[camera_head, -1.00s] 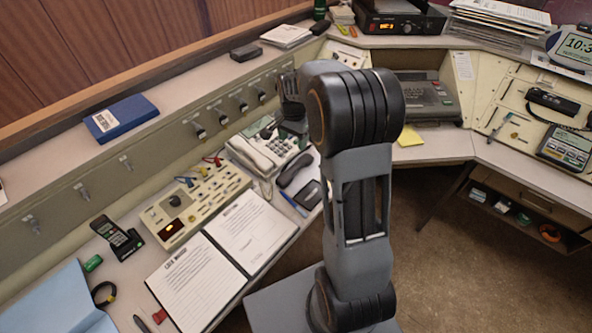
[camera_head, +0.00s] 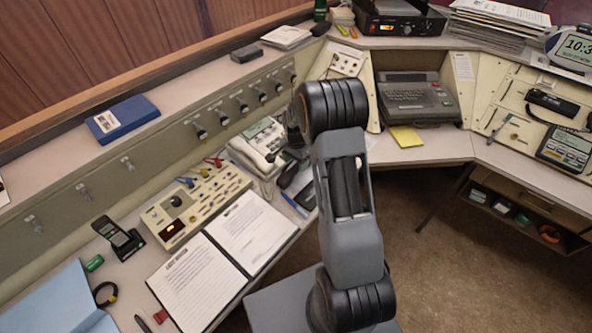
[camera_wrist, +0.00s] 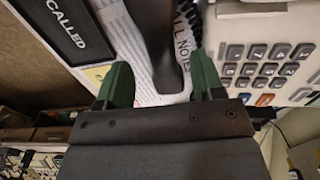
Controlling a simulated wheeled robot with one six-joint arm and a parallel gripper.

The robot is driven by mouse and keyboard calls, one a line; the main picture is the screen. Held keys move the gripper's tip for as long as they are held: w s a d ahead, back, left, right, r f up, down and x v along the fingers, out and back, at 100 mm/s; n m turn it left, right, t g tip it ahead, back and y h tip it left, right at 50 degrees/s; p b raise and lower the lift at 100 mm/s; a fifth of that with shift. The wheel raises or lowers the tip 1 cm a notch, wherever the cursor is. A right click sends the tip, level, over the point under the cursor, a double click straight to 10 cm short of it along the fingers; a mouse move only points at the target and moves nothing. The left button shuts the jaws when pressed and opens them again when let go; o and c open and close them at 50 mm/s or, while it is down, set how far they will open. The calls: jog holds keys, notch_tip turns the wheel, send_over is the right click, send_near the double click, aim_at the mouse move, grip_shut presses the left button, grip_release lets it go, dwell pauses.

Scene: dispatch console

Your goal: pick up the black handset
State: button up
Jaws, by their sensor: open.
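The black handset (camera_wrist: 155,40) runs down the middle of the wrist view, its lower end between the two green fingers of my gripper (camera_wrist: 160,78). The fingers are apart, with a gap showing on each side of the handset. I cannot tell how far the tips are above it. In the head view the handset (camera_head: 288,174) lies on the desk beside the white desk phone (camera_head: 258,150), partly hidden by my arm.
The phone's keypad (camera_wrist: 265,70) is close on the right in the wrist view, and a black "CALLED" item (camera_wrist: 65,30) is on the left. The open log book (camera_head: 250,232), switch panel (camera_head: 195,205) and cordless phone (camera_head: 118,238) stand farther left on the desk.

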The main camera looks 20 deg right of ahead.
aim_at(296, 167)
jog(key=shift+w+f, duration=0.15)
jog(key=shift+f, duration=1.55)
grip_shut()
jog(key=shift+r, duration=0.15)
